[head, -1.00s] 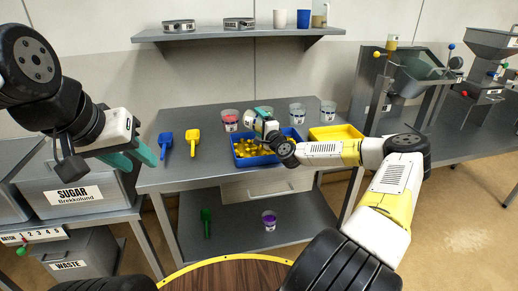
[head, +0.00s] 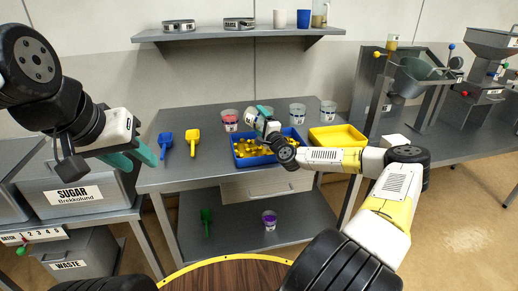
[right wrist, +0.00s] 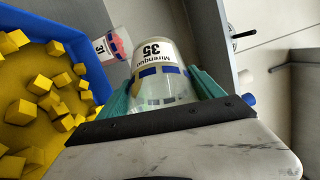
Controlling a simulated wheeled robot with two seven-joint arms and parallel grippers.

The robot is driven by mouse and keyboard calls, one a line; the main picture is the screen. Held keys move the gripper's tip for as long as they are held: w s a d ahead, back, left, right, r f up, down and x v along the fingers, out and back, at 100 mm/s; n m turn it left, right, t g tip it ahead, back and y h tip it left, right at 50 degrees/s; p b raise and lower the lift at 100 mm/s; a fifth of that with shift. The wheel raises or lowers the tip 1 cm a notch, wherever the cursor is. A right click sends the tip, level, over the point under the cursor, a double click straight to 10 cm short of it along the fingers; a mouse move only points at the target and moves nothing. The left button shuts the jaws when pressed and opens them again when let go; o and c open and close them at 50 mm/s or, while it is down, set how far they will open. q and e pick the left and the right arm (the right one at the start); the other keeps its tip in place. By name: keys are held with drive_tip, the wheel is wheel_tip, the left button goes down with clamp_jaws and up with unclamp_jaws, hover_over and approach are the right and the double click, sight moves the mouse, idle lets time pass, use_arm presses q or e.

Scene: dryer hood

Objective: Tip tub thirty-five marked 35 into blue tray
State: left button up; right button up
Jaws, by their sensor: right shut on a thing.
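Tub thirty-five (right wrist: 155,72), clear with a white label reading 35, is between the teal fingers of my right gripper (right wrist: 160,85) in the right wrist view. The label is upside down there; I cannot tell what is left inside. My right gripper (head: 262,112) is shut on it above the back of the blue tray (head: 270,161) in the head view, where gripper and wrist mostly hide the tub. The blue tray holds many yellow cubes; its wall also shows in the right wrist view (right wrist: 94,76). My left gripper (head: 137,160) is open and empty at the left.
A tub with red contents (head: 229,119) stands behind the blue tray; two more tubs (head: 297,114) (head: 328,110) stand to the right. A yellow tray (head: 340,142) is right of the blue one.

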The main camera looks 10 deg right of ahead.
drive_tip(key=shift+s+d+r+t, duration=0.1)
drive_tip(key=shift+r+t, duration=0.05)
drive_tip(key=shift+t, duration=0.15)
